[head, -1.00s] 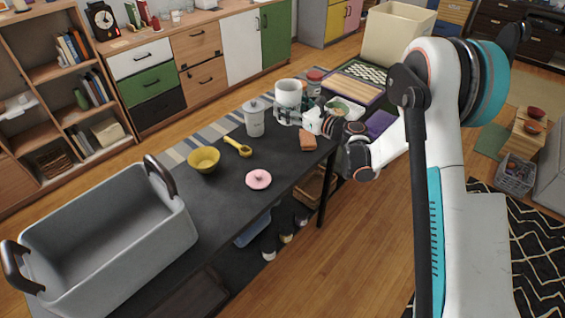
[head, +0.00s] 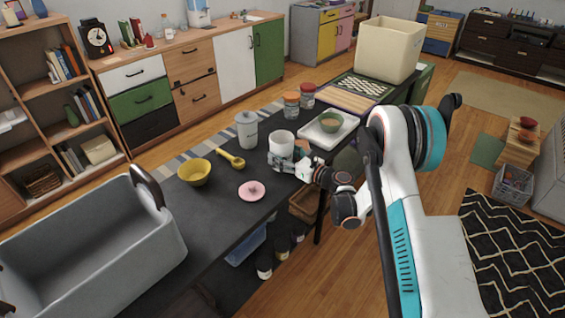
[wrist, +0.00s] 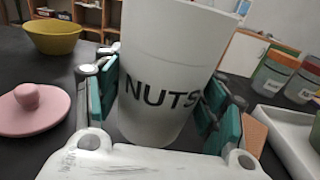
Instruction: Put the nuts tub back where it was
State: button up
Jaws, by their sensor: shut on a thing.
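The nuts tub (wrist: 160,70) is a white, slightly tapered tub with "NUTS" in black letters. It stands upright between the teal pads of my gripper (wrist: 165,110), which is shut on it. In the head view the tub (head: 281,147) is over the black table (head: 218,222), with my gripper (head: 290,163) at its near right side. I cannot tell whether its base touches the table. A pink lid with a knob (head: 252,191) lies on the table to the tub's left; it also shows in the wrist view (wrist: 32,110).
A lidded grey-white canister (head: 247,130), a yellow bowl (head: 194,172) and a yellow scoop (head: 231,158) stand left of the tub. A large grey bin (head: 95,240) fills the left end.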

jog(key=shift+f+b, duration=0.35)
jog(key=shift+f, duration=1)
jog(key=shift+f, duration=0.1)
jog(key=o, duration=1.3)
